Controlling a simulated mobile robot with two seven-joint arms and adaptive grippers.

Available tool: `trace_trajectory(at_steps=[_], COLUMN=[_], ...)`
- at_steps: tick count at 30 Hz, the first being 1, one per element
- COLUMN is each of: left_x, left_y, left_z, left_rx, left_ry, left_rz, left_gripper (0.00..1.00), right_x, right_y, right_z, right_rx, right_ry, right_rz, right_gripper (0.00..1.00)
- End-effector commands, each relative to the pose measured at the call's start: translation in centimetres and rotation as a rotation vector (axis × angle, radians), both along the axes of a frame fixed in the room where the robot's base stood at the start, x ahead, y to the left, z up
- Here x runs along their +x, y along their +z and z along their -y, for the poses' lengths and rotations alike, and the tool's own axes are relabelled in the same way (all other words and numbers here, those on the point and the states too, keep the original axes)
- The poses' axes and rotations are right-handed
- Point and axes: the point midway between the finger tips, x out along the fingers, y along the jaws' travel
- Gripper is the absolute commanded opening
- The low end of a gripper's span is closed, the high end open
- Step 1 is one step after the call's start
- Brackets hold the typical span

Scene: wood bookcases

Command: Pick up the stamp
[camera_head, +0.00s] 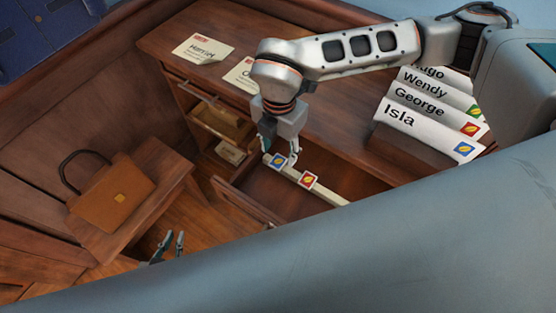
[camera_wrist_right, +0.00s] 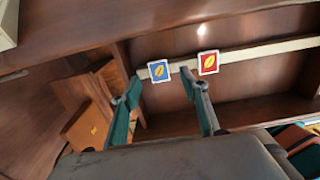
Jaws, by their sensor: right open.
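Two small stamps rest on a pale strip along an open desk drawer. The blue stamp (camera_head: 278,161) has a yellow leaf and also shows in the right wrist view (camera_wrist_right: 159,71). The red stamp (camera_head: 308,180), also with a yellow leaf, is just to its right (camera_wrist_right: 208,62). My right gripper (camera_head: 280,156) points down over the drawer, open. In the right wrist view its fingertips (camera_wrist_right: 161,76) appear on either side of the blue stamp; contact is not visible. My left gripper (camera_head: 173,237) is low at the left, away from the stamps, with its fingers apart and nothing between them.
The open drawer (camera_head: 239,193) juts from the wooden desk (camera_head: 330,130). Name-labelled envelopes (camera_head: 425,122) stand at the desk's right, and papers (camera_head: 203,49) lie at its back left. A brown briefcase (camera_head: 112,196) sits on a bench. My own grey body covers the lower right.

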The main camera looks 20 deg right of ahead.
Motion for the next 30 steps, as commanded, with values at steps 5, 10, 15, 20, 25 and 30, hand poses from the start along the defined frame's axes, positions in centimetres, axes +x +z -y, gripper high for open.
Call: trace_trajectory(at_steps=[5, 10, 15, 20, 25, 30], left_x=[0.0, 0.0, 0.0, 0.1, 0.1, 0.1], left_y=[-0.2, -0.2, -0.1, -0.1, 0.0, 0.0], left_z=[0.0, 0.0, 0.0, 0.0, 0.0, 0.0], left_rx=[0.001, 0.002, 0.002, 0.002, 0.002, 0.001], left_ry=[0.000, -0.001, 0.000, 0.000, 0.000, -0.001], left_rz=[-0.001, -0.001, 0.001, 0.001, 0.002, 0.003], left_gripper=[0.13, 0.13, 0.13, 0.13, 0.13, 0.13], right_x=[0.0, 0.0, 0.0, 0.0, 0.0, 0.0], right_y=[-2.8, -3.5, -3.4, -3.5, -3.7, -3.7], right_z=[-0.2, -0.2, -0.2, -0.2, -0.2, -0.2], right_rx=[0.000, 0.001, 0.001, 0.001, 0.001, 0.001], right_ry=[-0.001, 0.000, 0.000, 0.000, 0.000, 0.001], right_rz=[-0.004, -0.001, -0.001, -0.001, -0.001, -0.001], right_gripper=[0.44, 0.44, 0.44, 0.44, 0.44, 0.16])
